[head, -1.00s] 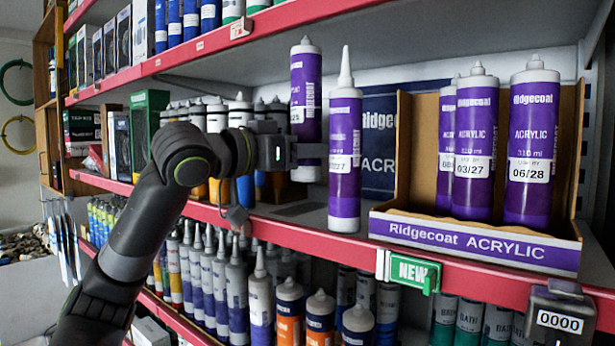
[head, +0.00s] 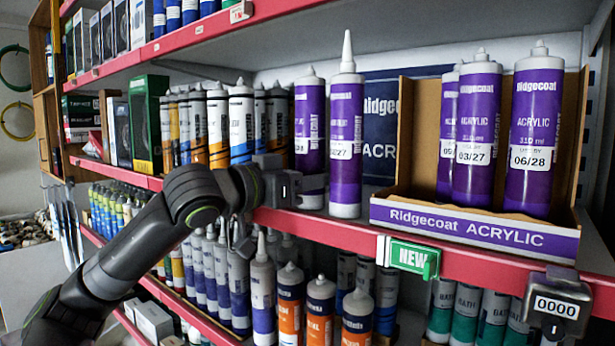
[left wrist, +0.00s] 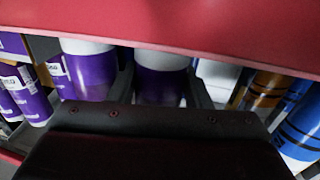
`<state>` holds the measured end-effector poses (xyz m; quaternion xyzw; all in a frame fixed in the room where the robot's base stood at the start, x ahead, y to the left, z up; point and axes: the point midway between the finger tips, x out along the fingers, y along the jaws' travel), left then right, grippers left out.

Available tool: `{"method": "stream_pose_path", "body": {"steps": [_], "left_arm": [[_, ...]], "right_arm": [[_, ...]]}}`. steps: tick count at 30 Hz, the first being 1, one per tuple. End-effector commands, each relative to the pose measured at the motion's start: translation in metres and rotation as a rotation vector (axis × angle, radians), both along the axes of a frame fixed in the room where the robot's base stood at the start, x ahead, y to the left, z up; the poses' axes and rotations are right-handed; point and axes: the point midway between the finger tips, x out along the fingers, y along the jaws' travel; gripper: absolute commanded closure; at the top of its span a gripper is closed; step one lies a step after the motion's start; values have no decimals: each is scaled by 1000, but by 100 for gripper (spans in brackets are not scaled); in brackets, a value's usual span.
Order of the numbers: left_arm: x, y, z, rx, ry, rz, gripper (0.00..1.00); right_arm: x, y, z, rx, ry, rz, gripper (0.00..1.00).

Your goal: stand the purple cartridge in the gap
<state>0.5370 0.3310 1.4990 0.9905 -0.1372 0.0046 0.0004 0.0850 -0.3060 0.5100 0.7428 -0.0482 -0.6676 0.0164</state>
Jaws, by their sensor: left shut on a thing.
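A purple cartridge (head: 309,115) with a short cap is upright between the fingers of my left gripper (head: 312,183), which is shut on it low down. In the left wrist view this cartridge (left wrist: 160,85) is between the two dark fingers. Its base is close to the shelf; I cannot tell if it touches. A purple cartridge with a long nozzle (head: 346,130) stands just right of it. The Ridgecoat display box (head: 470,230) holds purple cartridges dated 03/27 (head: 476,125) and 06/28 (head: 533,125), with another partly hidden behind. Free room shows at the box's left. My right gripper is out of view.
Blue, white and orange cartridges (head: 241,125) stand close left of the held one. A red shelf edge (head: 330,232) carries a green NEW tag (head: 413,258) and a grey 0000 counter (head: 556,305). Another shelf hangs above, and more tubes stand below.

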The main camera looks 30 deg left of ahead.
Motion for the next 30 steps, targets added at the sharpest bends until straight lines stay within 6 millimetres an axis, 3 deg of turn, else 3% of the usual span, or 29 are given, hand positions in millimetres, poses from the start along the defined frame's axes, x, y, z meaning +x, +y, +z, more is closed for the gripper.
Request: {"method": "stream_pose_path", "body": {"steps": [7,8,10,21,30], "left_arm": [[0,0,-3,0,-3,0,95],[0,0,-4,0,0,0,55],[0,0,-3,0,0,0,47],[0,0,1,0,0,0,47],[-19,8,-3,5,-1,5,47]], "right_arm": [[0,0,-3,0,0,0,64],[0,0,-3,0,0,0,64],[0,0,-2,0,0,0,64],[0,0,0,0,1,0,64],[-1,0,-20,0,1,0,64]]}}
